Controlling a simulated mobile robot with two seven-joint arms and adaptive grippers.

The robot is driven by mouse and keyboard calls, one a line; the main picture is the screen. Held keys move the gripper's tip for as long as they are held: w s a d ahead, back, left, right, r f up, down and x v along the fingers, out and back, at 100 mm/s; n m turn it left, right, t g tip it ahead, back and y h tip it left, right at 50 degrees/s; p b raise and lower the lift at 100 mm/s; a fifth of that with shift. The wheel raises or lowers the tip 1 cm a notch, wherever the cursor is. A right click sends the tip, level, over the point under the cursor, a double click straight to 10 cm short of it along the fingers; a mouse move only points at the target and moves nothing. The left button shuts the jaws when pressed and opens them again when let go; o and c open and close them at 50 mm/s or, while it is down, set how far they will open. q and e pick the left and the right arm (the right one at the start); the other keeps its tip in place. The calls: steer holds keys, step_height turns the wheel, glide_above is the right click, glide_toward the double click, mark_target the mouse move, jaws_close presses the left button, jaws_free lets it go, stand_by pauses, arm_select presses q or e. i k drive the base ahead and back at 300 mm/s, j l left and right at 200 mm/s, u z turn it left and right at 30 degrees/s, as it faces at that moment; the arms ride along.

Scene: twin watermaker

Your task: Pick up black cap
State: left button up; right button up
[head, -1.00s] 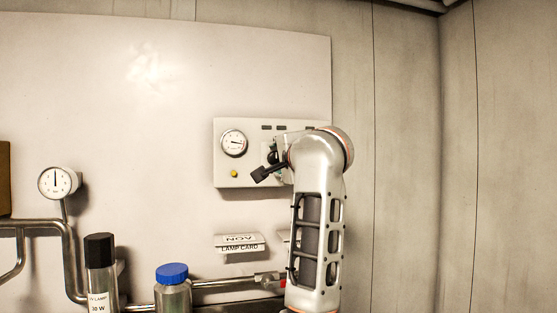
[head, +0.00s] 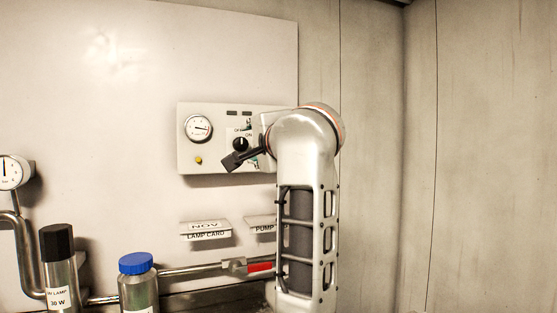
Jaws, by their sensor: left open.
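The black cap (head: 57,242) sits on top of an upright metal cylinder (head: 61,284) labelled as a UV lamp, 30 W, at the lower left. My left gripper (head: 240,157) is open, in front of the control panel and just below its black knob. Nothing shows between its fingers, though part of it is hidden behind my arm's wrist. It is well apart from the cap, up and to the right of it. My right gripper is not in view.
A blue-capped bottle (head: 138,285) stands right of the lamp cylinder. A pipe with a red-handled valve (head: 260,267) runs behind. The control panel (head: 188,160) and label holders (head: 205,231) are on the white wall board. A gauge (head: 12,172) and pipe are at far left.

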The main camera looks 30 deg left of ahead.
mark_target(57, 241)
steer(key=k+l, duration=0.75)
steer(key=k, duration=0.1)
